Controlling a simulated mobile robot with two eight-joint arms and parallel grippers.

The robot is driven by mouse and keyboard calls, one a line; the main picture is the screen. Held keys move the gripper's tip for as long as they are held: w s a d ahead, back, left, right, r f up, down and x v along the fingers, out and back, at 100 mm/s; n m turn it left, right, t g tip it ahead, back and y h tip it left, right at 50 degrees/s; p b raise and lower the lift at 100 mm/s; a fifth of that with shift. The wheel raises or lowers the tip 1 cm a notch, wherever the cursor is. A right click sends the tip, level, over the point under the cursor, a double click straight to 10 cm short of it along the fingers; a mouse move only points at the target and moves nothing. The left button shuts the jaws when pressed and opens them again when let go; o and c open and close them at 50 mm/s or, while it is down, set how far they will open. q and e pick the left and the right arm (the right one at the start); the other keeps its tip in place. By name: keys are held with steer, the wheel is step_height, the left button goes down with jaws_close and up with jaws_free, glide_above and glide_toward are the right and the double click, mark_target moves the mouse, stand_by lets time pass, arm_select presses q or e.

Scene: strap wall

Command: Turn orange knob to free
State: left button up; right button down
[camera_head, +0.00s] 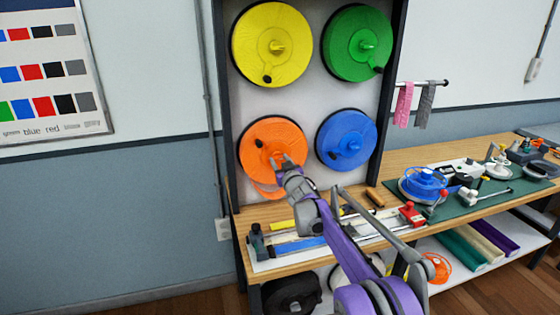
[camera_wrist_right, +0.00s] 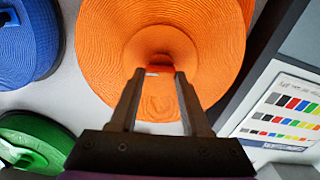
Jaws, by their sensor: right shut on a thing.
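The orange reel (camera_head: 262,137) hangs at the lower left of the strap wall and fills much of the right wrist view (camera_wrist_right: 110,50). Its orange knob (camera_wrist_right: 158,62) sticks out at the centre of the disc, between my fingertips. My right gripper (camera_head: 285,164) reaches up to the reel's middle from below right. It is shut on the orange knob, which the fingers mostly hide in the head view. The right wrist view shows the two fingers (camera_wrist_right: 160,73) on either side of the knob. A small black knob (camera_head: 258,143) sits on the reel's face. My left gripper is not in view.
Yellow (camera_head: 262,28), green (camera_head: 345,30) and blue (camera_head: 360,130) reels hang close by. An orange strap end (camera_head: 266,189) hangs below the orange reel. The wooden bench (camera_head: 440,152) below holds a ruler-like fixture, a red block (camera_head: 412,214) and a green mat with tools.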

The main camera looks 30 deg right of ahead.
steer(key=n+p, duration=0.1)
steer(key=n, duration=0.3)
steer(key=shift+n, duration=0.3)
steer(key=n+p, duration=0.1)
steer(key=n, duration=0.2)
steer(key=shift+a+n, duration=0.15)
steer(key=shift+n, duration=0.15)
steer(key=n+p, duration=0.1)
steer(key=n, duration=0.3)
steer(key=shift+p, duration=0.4)
steer(key=shift+f+n+p, duration=0.15)
steer(key=shift+n+p, duration=0.5)
steer(key=shift+n, duration=1.55)
steer(key=shift+c, duration=1.8)
jaws_free()
